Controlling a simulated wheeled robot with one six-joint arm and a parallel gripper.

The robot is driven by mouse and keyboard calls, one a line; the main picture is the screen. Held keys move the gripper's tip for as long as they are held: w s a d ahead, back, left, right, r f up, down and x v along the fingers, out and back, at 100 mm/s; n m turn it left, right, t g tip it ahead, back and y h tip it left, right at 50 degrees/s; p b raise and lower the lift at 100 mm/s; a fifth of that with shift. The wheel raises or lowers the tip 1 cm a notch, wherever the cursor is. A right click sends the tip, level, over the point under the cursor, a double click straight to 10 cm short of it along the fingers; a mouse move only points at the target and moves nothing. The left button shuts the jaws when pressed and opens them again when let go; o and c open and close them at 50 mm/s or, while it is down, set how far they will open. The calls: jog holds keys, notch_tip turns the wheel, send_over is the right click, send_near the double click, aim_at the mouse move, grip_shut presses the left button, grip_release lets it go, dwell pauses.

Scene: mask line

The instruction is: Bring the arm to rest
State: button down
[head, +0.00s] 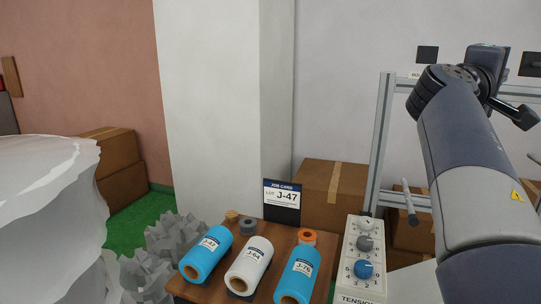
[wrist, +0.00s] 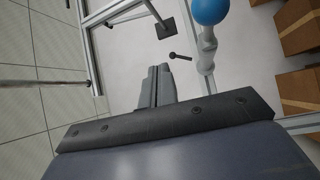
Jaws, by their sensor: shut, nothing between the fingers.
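My arm rises along the right side of the head view, bent at a joint near the top right. My gripper (wrist: 156,88) shows in the wrist view with its two grey fingers together and nothing between them. It points at open space before a pale wall and metal framing, and touches nothing that I can see. In the head view I cannot clearly make out the fingers.
A wooden stand (head: 205,290) holds a blue J-47 roll (head: 207,252), a white J-64 roll (head: 249,264) and a blue J-70 roll (head: 298,274). Beside it are a job card (head: 282,200), a tension panel (head: 352,282) and metal frame (head: 380,140). A blue knob (wrist: 210,11) shows near my gripper.

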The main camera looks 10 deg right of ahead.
jog(key=shift+d+r+n+y+p, duration=0.25)
jog(key=shift+r+p, duration=0.35)
jog(key=shift+p, duration=1)
jog(key=p, duration=0.2)
jog(key=n+y+p, duration=0.1)
jog(key=p, duration=0.1)
jog(key=shift+w+d, duration=0.1)
jog(key=shift+w, duration=0.2)
jog(key=shift+w+d+f+g+y+p, duration=0.15)
jog(key=shift+f+g+y+p, duration=0.2)
jog(key=shift+p, duration=0.45)
jog(key=shift+f+h+b, duration=0.15)
jog(key=shift+h+b, duration=0.25)
jog(key=shift+b, duration=0.85)
jog(key=s+m+h+b, duration=0.1)
jog(key=b, duration=0.4)
jog(key=shift+a+f, duration=0.1)
jog(key=shift+a, duration=0.25)
jog(key=shift+f+b, duration=0.1)
jog(key=shift+b, duration=0.3)
